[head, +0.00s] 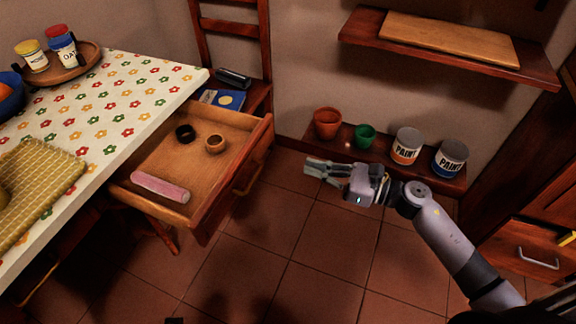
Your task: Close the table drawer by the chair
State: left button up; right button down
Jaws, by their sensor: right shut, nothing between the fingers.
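The table drawer (215,170) is pulled out from under the table's right side, beside the wooden chair (235,40). It holds a pink cylinder (160,187), a dark ring (185,133) and a small brown bowl (215,144). My left gripper is not in view.
The table (110,120) has a flowered cloth, a woven mat (35,185) and a tray (90,55) with jars. A low shelf (385,152) with pots and paint cans runs along the wall. A wall shelf (450,50) is above. The tiled floor (310,240) is clear.

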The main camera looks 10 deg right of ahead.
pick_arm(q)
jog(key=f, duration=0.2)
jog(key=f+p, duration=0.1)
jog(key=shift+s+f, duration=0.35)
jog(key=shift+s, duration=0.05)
pick_arm(e)
send_near(242, 147)
jog(key=x, duration=0.4)
jog(key=shift+w+a+f, duration=0.15)
jog(key=shift+w+f, duration=0.1)
jog(key=shift+w, duration=0.15)
